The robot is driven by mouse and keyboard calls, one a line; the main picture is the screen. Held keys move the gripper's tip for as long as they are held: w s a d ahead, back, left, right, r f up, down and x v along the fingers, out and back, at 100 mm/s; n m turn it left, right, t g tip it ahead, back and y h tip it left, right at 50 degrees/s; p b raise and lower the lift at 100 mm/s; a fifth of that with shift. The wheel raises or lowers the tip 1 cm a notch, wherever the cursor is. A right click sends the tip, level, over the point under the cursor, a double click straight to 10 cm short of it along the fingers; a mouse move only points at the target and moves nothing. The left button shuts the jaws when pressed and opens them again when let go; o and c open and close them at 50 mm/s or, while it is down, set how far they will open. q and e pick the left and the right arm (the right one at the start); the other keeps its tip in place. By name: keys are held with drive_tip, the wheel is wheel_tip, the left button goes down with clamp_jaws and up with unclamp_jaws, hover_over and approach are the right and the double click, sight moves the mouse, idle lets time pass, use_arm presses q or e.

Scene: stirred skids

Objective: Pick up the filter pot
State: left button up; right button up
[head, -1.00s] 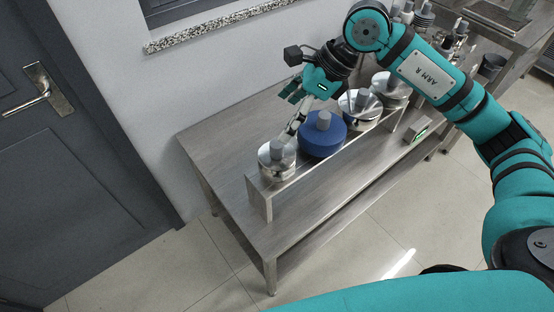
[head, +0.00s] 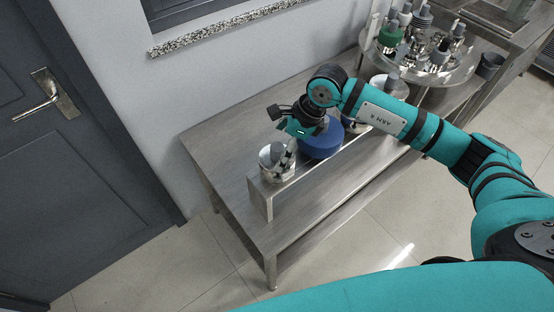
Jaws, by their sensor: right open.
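Several lidded pots with grey knobs stand in a row on a raised metal shelf (head: 262,198) on the steel table. The nearest is a silver pot (head: 268,172) at the left end. A wide blue pot (head: 322,146) is beside it. Another silver pot (head: 398,90) is farther along, partly behind my right arm. I cannot tell by marking which one is the filter pot. My left gripper is out of view.
A round tray (head: 462,73) with several bottles and a green-based item (head: 390,37) stands at the back right. A dark cup (head: 489,66) is near it. The left part of the table (head: 222,150) is bare. A wall and grey door are at left.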

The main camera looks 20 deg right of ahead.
drive_tip(key=p+x, duration=0.1)
drive_tip(key=x, duration=0.2)
drive_tip(key=shift+f+p, duration=0.35)
drive_tip(key=shift+w+a+f, duration=0.1)
drive_tip(key=shift+a+f, duration=0.05)
drive_tip(key=shift+f, duration=0.25)
drive_tip(key=c, duration=1.2)
drive_tip(key=shift+r, duration=0.1)
wheel_tip(320, 180, up, 9)
drive_tip(key=b, duration=0.2)
drive_tip(key=shift+b, duration=0.4)
drive_tip(key=shift+r, duration=0.45)
drive_tip(key=shift+r, duration=0.1)
